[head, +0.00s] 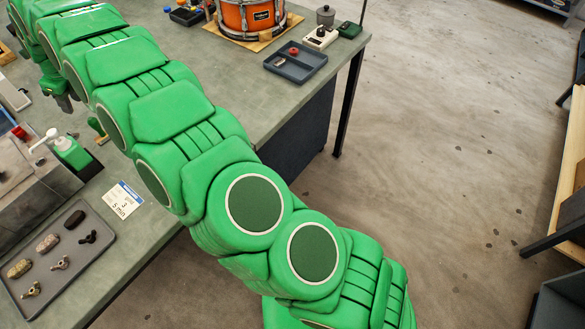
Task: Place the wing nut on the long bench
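Wing-nut-shaped pieces lie in a grey tray (84,268) at the lower left: a black one (88,238), a silvery one (60,263) and a brassy one (31,290). The frame does not show which is the task's wing nut. The tray rests on a long grey-green bench (215,85) running from lower left to the top. My green arm crosses above this bench toward the upper left. My gripper (64,100) appears partly there, mostly hidden behind the arm. Its fingers are too small and covered to tell open or shut, or whether they hold anything.
Dark and mottled lumps (47,243) share the tray. A label card (123,200), a green-and-white dispenser (70,150) and a grey machine (30,180) stand nearby. An orange drum (250,15) and a dark divided tray (296,63) sit farther back. Bench between is partly clear.

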